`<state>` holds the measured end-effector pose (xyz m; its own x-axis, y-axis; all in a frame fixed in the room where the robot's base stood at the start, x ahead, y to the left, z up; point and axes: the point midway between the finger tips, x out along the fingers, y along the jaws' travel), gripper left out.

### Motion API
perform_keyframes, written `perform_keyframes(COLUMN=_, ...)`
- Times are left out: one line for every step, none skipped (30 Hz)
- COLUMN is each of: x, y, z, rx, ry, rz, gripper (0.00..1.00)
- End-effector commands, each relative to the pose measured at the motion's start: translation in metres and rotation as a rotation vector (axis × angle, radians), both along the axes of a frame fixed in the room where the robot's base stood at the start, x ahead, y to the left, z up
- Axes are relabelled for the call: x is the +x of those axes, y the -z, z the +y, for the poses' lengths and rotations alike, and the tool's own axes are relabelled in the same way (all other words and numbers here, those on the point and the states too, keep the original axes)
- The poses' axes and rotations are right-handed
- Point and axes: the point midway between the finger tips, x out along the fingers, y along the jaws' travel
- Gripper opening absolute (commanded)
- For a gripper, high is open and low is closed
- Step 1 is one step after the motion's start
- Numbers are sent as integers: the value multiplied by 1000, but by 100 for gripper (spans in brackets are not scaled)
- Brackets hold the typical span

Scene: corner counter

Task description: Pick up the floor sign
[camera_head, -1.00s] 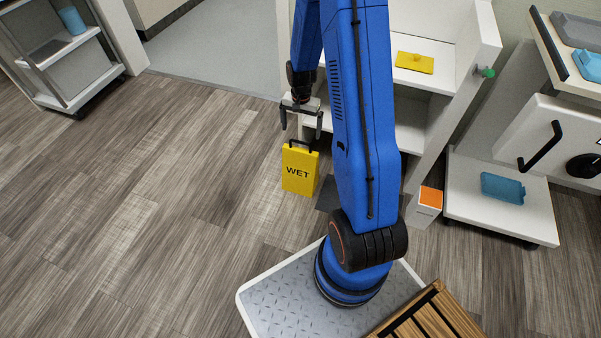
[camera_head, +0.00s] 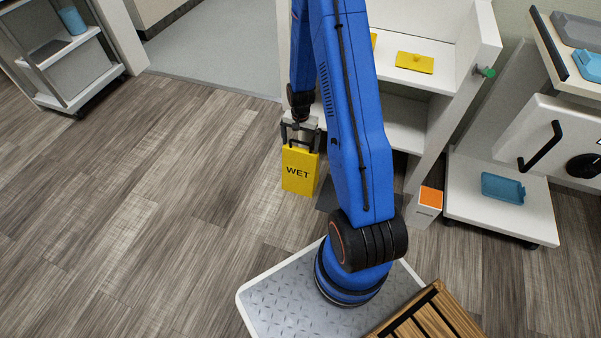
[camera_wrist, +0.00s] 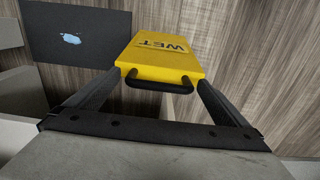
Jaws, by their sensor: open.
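The yellow floor sign (camera_head: 299,172) marked WET stands upright on the wood floor in the head view, with a dark handle on top. My gripper (camera_head: 300,142) is open just above it, its fingers at the level of the handle. In the wrist view the sign (camera_wrist: 160,56) lies straight ahead, and its black handle (camera_wrist: 158,86) sits between the two spread fingertips of my gripper (camera_wrist: 157,86). I see no finger touching the handle.
A white shelf unit (camera_head: 410,125) with a yellow item (camera_head: 414,62) stands behind my arm. A dark mat (camera_wrist: 75,38) with a light blue spot lies beside the sign. An orange-topped box (camera_head: 427,203) stands to the right. The floor at left is clear.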

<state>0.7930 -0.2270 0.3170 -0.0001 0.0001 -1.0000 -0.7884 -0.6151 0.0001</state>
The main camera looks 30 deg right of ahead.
Motion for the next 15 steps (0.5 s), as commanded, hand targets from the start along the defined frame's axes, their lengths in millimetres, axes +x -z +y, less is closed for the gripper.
perform_keyframes(x=0, y=1, z=0, rx=0, ry=0, rz=0, gripper=100)
perform_keyframes(x=0, y=2, z=0, rx=0, ry=0, rz=0, gripper=100)
perform_keyframes(x=0, y=2, z=0, rx=0, ry=0, rz=0, gripper=100)
perform_keyframes(x=0, y=1, z=0, rx=0, ry=0, rz=0, gripper=100)
perform_keyframes(x=0, y=1, z=0, rx=0, ry=0, rz=0, gripper=100)
perform_keyframes(x=0, y=1, z=0, rx=0, ry=0, rz=0, gripper=100)
perform_keyframes(x=0, y=1, z=0, rx=0, ry=0, rz=0, gripper=95)
perform_keyframes(x=0, y=1, z=0, rx=0, ry=0, rz=0, gripper=88)
perform_keyframes(x=0, y=1, z=0, rx=0, ry=0, rz=0, gripper=78)
perform_keyframes(x=0, y=1, z=0, rx=0, ry=0, rz=0, gripper=71)
perform_keyframes(x=0, y=1, z=0, rx=0, ry=0, rz=0, gripper=64)
perform_keyframes(x=0, y=1, z=0, rx=0, ry=0, rz=0, gripper=55)
perform_keyframes(x=0, y=1, z=0, rx=0, ry=0, rz=0, gripper=47)
perform_keyframes(x=0, y=1, z=0, rx=0, ry=0, rz=0, gripper=40)
perform_keyframes(x=0, y=1, z=0, rx=0, ry=0, rz=0, gripper=31)
